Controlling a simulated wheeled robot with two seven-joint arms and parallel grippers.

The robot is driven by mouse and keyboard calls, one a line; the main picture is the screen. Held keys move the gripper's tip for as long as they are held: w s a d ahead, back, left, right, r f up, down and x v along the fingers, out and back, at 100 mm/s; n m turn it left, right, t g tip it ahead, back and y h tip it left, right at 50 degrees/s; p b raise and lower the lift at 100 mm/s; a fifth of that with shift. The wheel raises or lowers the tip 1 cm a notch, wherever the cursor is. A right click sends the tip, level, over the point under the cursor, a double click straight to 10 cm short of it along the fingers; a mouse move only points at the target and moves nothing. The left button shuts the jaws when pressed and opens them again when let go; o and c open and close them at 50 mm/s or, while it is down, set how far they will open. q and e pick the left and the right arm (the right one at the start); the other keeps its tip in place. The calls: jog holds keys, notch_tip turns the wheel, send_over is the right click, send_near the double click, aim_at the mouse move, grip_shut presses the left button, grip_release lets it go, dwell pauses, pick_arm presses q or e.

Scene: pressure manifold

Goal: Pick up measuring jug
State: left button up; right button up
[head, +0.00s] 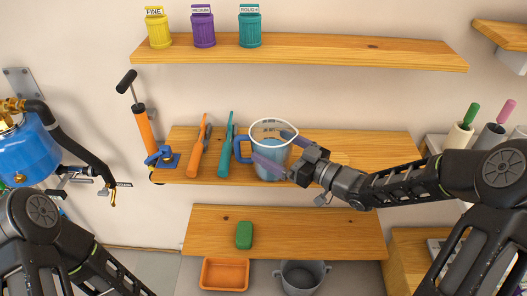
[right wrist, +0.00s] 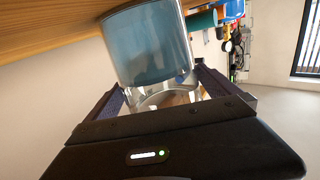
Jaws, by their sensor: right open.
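The measuring jug (head: 269,151) stands on the middle shelf in the head view. It is clear with a blue-grey content and a blue handle on its left side. My right gripper (head: 279,149) reaches in from the right with its fingers apart on either side of the jug's body. In the right wrist view the jug (right wrist: 152,45) fills the upper middle, with the open fingers (right wrist: 160,95) flanking its lower part in the picture. I cannot tell whether a finger touches it. My left arm shows at the lower left, but its gripper is out of view.
The middle shelf (head: 350,146) also holds an orange tool (head: 199,150) and a teal tool (head: 226,148) left of the jug. An orange pump (head: 145,125) stands at its left end. The lower shelf (head: 310,228) carries a green block (head: 244,235). Three canisters stand on the upper shelf (head: 330,50).

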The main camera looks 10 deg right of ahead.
aim_at(256, 136)
jog(key=shift+x, duration=1.55)
jog(key=shift+r, duration=0.1)
jog(key=c, duration=1.7)
jog(key=shift+r, duration=0.15)
jog(key=shift+c, duration=0.2)
notch_tip(256, 136, up, 10)
